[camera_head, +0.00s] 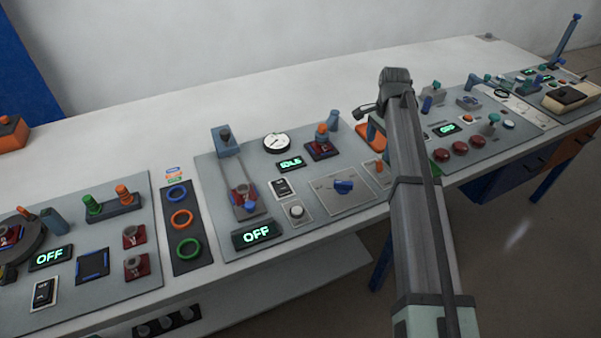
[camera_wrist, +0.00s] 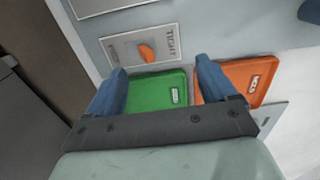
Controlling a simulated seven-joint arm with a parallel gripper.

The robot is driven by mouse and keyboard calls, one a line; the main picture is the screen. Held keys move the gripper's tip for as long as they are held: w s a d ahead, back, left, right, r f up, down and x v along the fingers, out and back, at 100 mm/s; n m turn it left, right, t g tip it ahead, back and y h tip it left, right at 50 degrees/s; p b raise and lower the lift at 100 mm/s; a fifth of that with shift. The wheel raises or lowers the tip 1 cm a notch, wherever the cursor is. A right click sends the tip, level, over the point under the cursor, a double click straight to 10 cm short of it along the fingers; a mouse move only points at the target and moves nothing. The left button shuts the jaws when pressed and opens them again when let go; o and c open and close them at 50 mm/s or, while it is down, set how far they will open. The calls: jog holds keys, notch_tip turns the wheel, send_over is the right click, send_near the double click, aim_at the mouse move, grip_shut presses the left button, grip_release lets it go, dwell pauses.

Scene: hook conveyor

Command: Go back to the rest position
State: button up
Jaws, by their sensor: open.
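My arm (camera_head: 420,200) reaches up from the lower right in the head view, over the right part of the middle panel. My gripper (camera_wrist: 162,68) shows in the wrist view with its two blue fingers spread apart and nothing held between them. Below it lie a green pad (camera_wrist: 158,94) and an orange pad (camera_wrist: 248,78), partly covered by the fingers. The orange pad also shows beside my arm in the head view (camera_head: 370,137). Most of my gripper is hidden behind the arm in the head view.
The middle panel (camera_head: 225,170) carries a blue knob (camera_head: 343,187), a gauge (camera_head: 276,143) and displays reading IDLE and OFF. A plate with an orange knob (camera_wrist: 146,53) lies ahead of my fingers. Red buttons (camera_head: 460,149) stand right of my arm. The white table's back strip (camera_head: 200,105) is clear.

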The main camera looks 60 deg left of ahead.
dwell(0.5)
